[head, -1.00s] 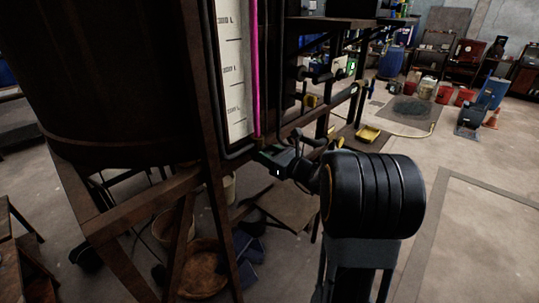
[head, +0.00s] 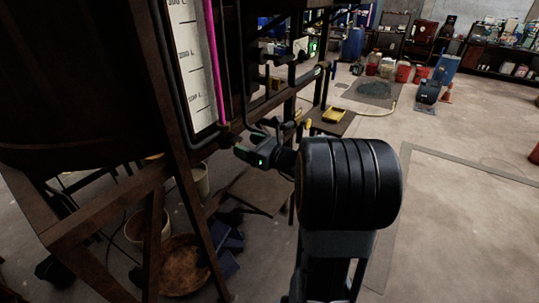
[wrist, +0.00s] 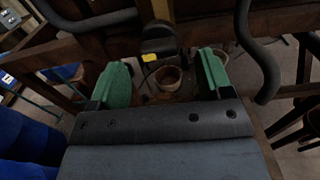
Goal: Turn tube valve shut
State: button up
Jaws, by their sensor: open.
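My gripper (head: 256,152) is in the head view just right of and below the foot of the pink tube (head: 217,65), which runs beside a white litre scale (head: 192,60). In the wrist view my gripper (wrist: 165,80) is open, with two green pads wide apart. A dark valve-like fitting with a yellow tab (wrist: 149,58) lies ahead between the pads, with gaps on both sides. I cannot tell how far ahead it is or how its handle is turned. My wrist hides part of the frame in the head view.
A large dark vat (head: 80,80) stands on a rusty frame at left. Bent dark pipes (wrist: 258,60) flank the gripper. A bucket (head: 148,226) and a brown basin (head: 180,266) sit under the frame. A yellow tray (head: 334,115) lies behind.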

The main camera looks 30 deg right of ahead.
jog(key=b+v, duration=0.1)
jog(key=v, duration=0.8)
jog(key=shift+s, duration=0.15)
jog(key=s+a+f+n+g+h, duration=0.1)
jog(key=s+a+f+n+g, duration=0.4)
jog(key=n, duration=0.4)
jog(key=s+a+f+n+g+h, duration=0.2)
jog(key=s+a+f+n+g, duration=0.1)
jog(key=f+n+g, duration=0.5)
jog(key=s+a+r+n+h, duration=0.1)
jog(key=a+r+n+h, duration=0.1)
jog(key=a+n, duration=0.2)
jog(key=s+a+r+n+h, duration=0.1)
jog(key=a+r+n+h, duration=0.1)
jog(key=n, duration=0.8)
jog(key=shift+s+a+r+t, duration=0.2)
jog(key=shift+a+r+t, duration=0.1)
jog(key=shift+a+r, duration=0.5)
